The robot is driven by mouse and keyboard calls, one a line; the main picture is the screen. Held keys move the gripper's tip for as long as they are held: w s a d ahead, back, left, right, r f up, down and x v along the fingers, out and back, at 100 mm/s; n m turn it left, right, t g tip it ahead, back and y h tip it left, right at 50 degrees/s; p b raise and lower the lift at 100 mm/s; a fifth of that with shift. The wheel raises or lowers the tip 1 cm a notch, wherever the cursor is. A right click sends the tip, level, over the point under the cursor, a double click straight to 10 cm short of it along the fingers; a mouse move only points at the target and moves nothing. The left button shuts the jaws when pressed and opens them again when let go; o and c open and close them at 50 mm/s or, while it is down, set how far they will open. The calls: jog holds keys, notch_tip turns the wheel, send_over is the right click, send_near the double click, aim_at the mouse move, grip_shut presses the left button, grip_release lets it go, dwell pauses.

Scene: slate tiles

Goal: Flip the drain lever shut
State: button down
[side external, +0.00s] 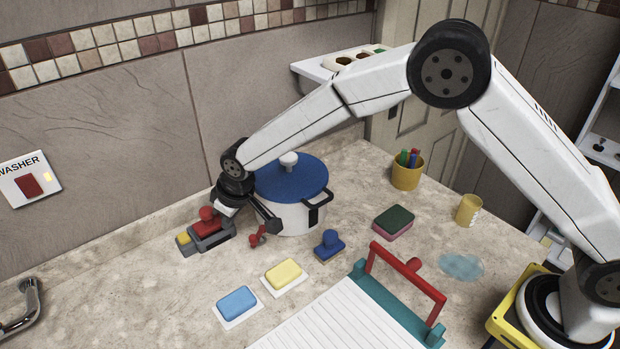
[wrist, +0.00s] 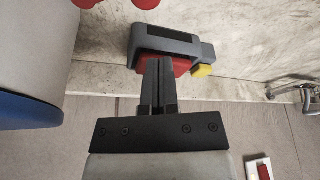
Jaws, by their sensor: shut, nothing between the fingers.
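No part is labelled as a drain. A grey block (side external: 213,241) with a red knobbed piece (side external: 207,226) and a yellow end (side external: 184,239) sits on the counter by the wall. In the wrist view the grey block (wrist: 178,45) has a dark slot, with its red part (wrist: 180,66) partly hidden by my fingers and its yellow end (wrist: 203,71) to the right. My gripper (wrist: 158,60) is shut and empty, its tips over the red part. Contact cannot be told. In the side view my gripper is beside the block, its fingers mostly unclear.
A white pot (side external: 297,217) with a blue lid stands close to my wrist. A small red item (side external: 257,236), a blue stamp-like item (side external: 329,246) and sponges (side external: 284,275) lie nearby. A red-handled frame (side external: 405,280) stands in front. A washer switch (side external: 29,184) is on the wall.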

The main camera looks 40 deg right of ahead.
aim_at(253, 237)
jog(key=shift+f, duration=0.35)
jog(key=shift+s+d, duration=0.45)
jog(key=shift+s, duration=0.4)
jog(key=shift+s+d, duration=0.4)
jog(key=shift+s, duration=0.45)
jog(key=shift+s+d+n+y, duration=0.15)
jog(key=shift+s+n, duration=0.1)
jog(key=shift+n, duration=0.35)
jog(key=shift+s+d+n+y, duration=0.15)
jog(key=shift+s+n, duration=0.1)
jog(key=shift+n, duration=0.35)
jog(key=shift+s+d+n+g+y, duration=0.2)
jog(key=shift+s+n+g, duration=0.15)
jog(key=shift+n, duration=0.5)
jog(key=shift+s+d+n+g+y, duration=0.1)
jog(key=shift+s+n+g+y, duration=0.2)
jog(key=shift+n, duration=0.55)
jog(key=shift+s+d, duration=0.45)
jog(key=shift+d, duration=0.3)
jog(key=shift+w, duration=0.2)
jog(key=shift+w+a, duration=0.2)
jog(key=shift+w, duration=0.35)
